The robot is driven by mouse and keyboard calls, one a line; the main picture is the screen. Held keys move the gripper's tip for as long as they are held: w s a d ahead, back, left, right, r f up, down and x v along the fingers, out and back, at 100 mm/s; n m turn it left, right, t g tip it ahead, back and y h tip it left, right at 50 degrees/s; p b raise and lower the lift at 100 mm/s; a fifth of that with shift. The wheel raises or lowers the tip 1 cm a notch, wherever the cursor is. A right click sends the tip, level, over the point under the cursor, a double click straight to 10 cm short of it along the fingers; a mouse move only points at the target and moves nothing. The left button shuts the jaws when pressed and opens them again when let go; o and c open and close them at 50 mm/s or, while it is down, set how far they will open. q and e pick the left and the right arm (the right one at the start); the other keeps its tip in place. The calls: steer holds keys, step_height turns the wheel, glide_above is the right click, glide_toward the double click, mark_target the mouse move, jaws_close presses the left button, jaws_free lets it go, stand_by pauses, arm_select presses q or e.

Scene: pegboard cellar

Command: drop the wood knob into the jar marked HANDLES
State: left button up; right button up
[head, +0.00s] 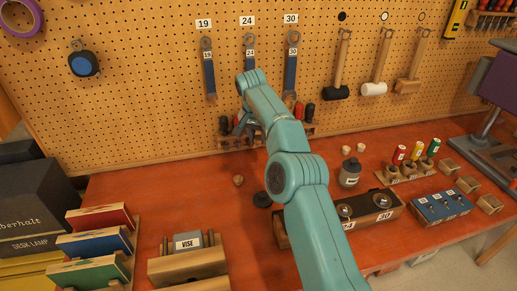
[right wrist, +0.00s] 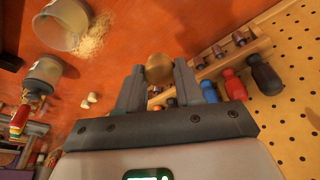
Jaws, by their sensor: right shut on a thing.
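The wood knob (right wrist: 158,68) is a round brown piece between the fingertips of my right gripper (right wrist: 157,80), which is shut on it. In the head view my right gripper (head: 242,124) is near the pegboard, beside the tool rack; the knob cannot be made out there. A grey jar with a pale label (head: 349,172) stands right of my arm; its lettering is too small to read. It also shows in the right wrist view (right wrist: 44,72), near a larger pale container (right wrist: 62,25). My left gripper is not in view.
A rack of coloured handles (right wrist: 235,52) stands close by my right gripper. Two small pale pieces (head: 346,150) lie behind the jar. A VISE box (head: 188,262) is at front.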

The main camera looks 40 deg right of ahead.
mark_target(258, 138)
step_height(258, 138, up, 5)
steer(key=p, duration=0.2)
steer(key=shift+f+p, duration=0.2)
steer(key=shift+p, duration=0.1)
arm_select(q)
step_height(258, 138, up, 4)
